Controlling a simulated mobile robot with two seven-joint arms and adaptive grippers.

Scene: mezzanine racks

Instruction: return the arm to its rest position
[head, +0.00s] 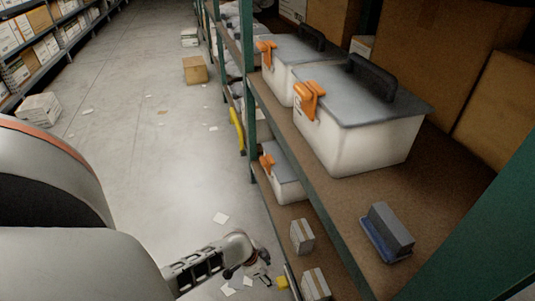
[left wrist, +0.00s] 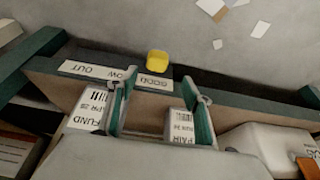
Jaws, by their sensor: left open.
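My left arm comes in from the left, and its gripper (head: 256,267) is low beside the shelf edge in the head view. In the left wrist view the two fingers of my left gripper (left wrist: 162,100) stand apart with nothing held between them. Beyond them lies the shelf's front edge with labels. A small labelled box (left wrist: 180,124) is by the right finger and another labelled box (left wrist: 88,108) by the left finger; I cannot tell whether the fingers touch them. My right gripper is in no view.
The rack shelf (head: 455,185) holds white bins (head: 350,145) with grey lids and orange latches, and a grey-and-blue block (head: 388,232). A green post (head: 490,215) stands at right. A yellow object (left wrist: 157,61) is near the lower shelf edge. The aisle floor (head: 150,150) is mostly clear, with scattered papers.

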